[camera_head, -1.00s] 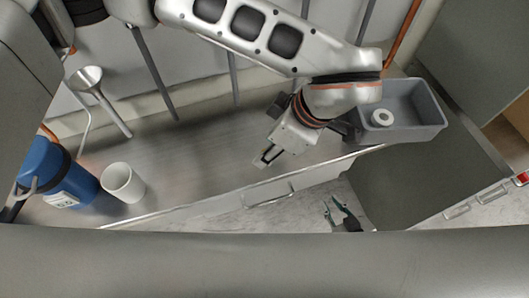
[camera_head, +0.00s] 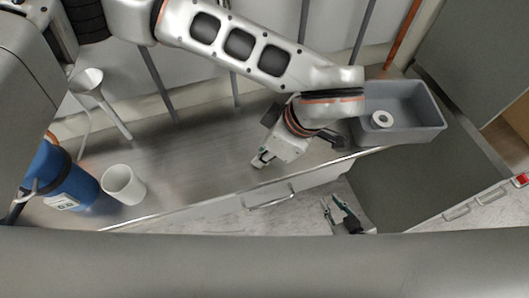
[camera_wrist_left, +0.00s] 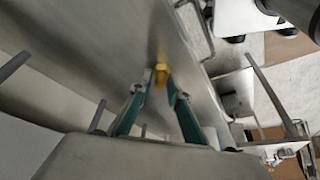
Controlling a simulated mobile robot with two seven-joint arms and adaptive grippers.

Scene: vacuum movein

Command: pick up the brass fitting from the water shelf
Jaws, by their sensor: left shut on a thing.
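The brass fitting (camera_wrist_left: 160,74) is a small yellow piece between the green fingertips of my left gripper (camera_wrist_left: 160,86) in the left wrist view. The left gripper is shut on it. Whether the fitting touches the surface behind it I cannot tell. In the head view my left gripper (camera_head: 260,163) is over the steel shelf (camera_head: 205,150), near its front edge; the fitting is not clear there. My right gripper (camera_head: 335,208) is open and empty, below and in front of the shelf edge.
A grey bin (camera_head: 432,112) with a white ring (camera_head: 382,119) stands at the right end. A handle (camera_head: 270,199) sits on the shelf front.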

